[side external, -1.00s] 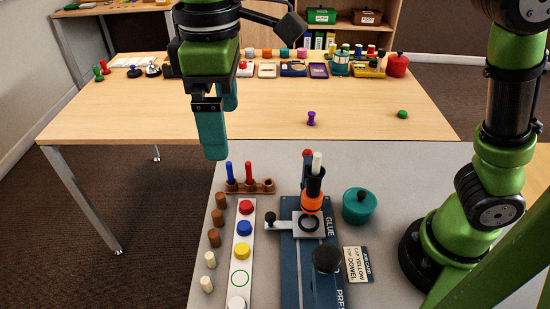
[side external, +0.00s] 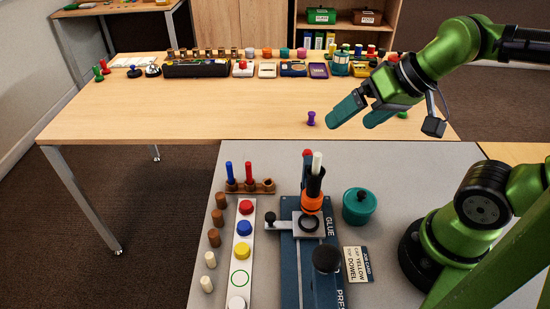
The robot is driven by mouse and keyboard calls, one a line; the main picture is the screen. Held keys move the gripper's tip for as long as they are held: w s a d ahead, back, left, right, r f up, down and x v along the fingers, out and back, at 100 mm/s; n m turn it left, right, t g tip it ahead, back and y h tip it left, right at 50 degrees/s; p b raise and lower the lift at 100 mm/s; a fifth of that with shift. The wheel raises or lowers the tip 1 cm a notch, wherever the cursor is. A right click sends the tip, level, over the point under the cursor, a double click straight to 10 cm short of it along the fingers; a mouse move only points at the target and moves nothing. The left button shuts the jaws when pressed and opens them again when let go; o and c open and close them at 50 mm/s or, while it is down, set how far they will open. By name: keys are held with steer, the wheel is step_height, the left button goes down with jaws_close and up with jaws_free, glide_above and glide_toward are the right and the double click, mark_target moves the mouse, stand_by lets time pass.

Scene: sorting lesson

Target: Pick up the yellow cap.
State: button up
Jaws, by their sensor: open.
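My gripper (side external: 348,117) is open and empty, held up at the right over the wooden table area, well away from the yellow cap. Its teal fingers point down and left. The yellow cap is fully visible.
A blue glue press (side external: 290,262) stands right of the strip, with a job card (side external: 357,264) and a teal pot (side external: 359,206) beyond. Pegs in a wooden holder (side external: 263,186) stand behind the strip. Brown and cream dowels (side external: 210,259) line its left. A purple peg (side external: 311,118) stands near my gripper.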

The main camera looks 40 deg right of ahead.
steer(key=shift+d+r+t, duration=0.3)
steer(key=shift+d+r, duration=0.1)
steer(key=shift+c, duration=1.1)
steer(key=c, duration=0.5)
steer(key=shift+o, duration=0.2)
steer(key=m+g+h, duration=0.2)
steer(key=m+g, duration=0.5)
steer(key=m, duration=0.3)
glide_above(242, 248)
step_height(242, 248, down, 7)
step_height(242, 248, down, 11)
steer(key=shift+s+a, duration=0.1)
steer(key=shift+a, duration=0.05)
steer(key=shift+f, duration=2.95)
